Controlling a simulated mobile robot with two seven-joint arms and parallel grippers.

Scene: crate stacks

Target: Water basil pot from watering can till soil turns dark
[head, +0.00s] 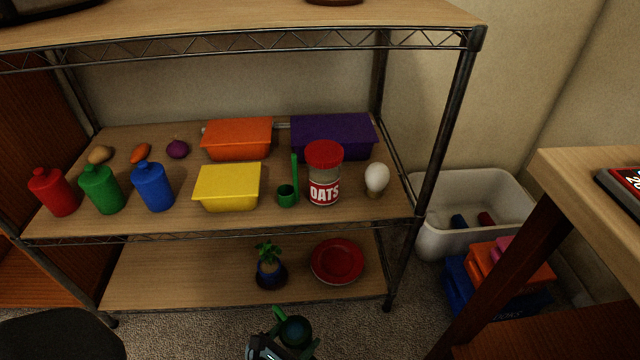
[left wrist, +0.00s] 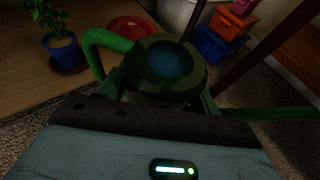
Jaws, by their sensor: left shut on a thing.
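My left gripper (head: 268,347) is shut on the can. My right gripper is not in view.
A red plate (head: 338,261) lies right of the pot on the lower shelf (head: 180,275). The upper shelf board (head: 130,222) overhangs it with bottles, boxes and an oats jar (head: 324,172). A white bin (head: 475,238) and stacked crates (head: 500,275) stand right of the rack.

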